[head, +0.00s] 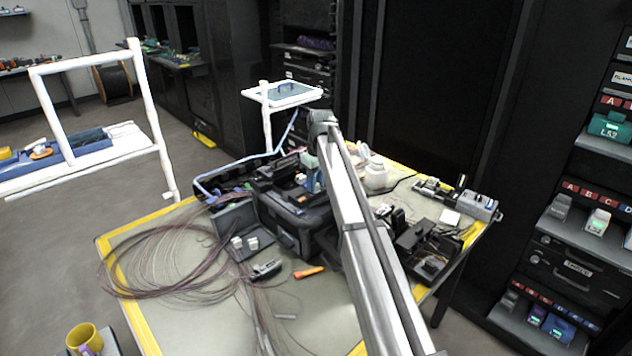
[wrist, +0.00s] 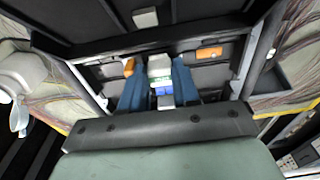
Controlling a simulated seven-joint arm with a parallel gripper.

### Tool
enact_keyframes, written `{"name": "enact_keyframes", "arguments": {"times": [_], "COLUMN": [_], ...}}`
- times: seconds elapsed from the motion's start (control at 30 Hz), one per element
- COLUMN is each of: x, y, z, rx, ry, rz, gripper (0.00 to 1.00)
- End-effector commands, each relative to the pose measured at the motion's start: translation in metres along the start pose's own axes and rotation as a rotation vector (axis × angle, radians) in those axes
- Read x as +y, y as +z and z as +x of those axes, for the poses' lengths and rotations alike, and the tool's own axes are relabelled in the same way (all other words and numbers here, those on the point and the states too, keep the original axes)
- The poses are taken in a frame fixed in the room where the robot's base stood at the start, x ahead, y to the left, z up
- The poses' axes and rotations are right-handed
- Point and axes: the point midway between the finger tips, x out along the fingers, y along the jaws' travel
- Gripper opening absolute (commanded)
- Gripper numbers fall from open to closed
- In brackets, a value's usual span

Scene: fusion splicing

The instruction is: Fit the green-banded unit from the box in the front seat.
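My gripper (head: 309,178) is over the black box (head: 290,232) on the table in the head view, low at its opening. In the wrist view the two blue fingers of my gripper (wrist: 160,78) point into a dark interior. A small pale unit with a greenish band (wrist: 160,66) and a blue lower part lies between them. The fingers are close on both sides of it; I cannot tell whether they press on it. I cannot make out the front seat for certain. My arm hides part of the box in the head view.
An orange piece (wrist: 209,52) and a pale block (wrist: 145,17) show around the fingers. Loose fibre coils (head: 165,250) cover the table's left. A white bottle (head: 376,174) and a dark device (head: 425,250) stand to the right. Shelves (head: 590,235) with units stand far right.

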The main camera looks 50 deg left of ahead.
Motion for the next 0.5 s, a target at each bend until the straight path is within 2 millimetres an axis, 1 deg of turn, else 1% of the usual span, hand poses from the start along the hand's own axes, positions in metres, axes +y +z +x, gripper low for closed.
{"name": "enact_keyframes", "arguments": {"times": [0.03, 0.2, 0.5], "x": [0.0024, 0.0033, 0.0053], "y": [0.0004, 0.0005, 0.0004], "z": [0.0004, 0.0004, 0.0002], "rx": [-0.001, -0.001, 0.000], "ry": [0.004, 0.006, 0.009], "rz": [0.002, 0.002, 0.003], "gripper": [0.42, 0.58, 0.58]}}
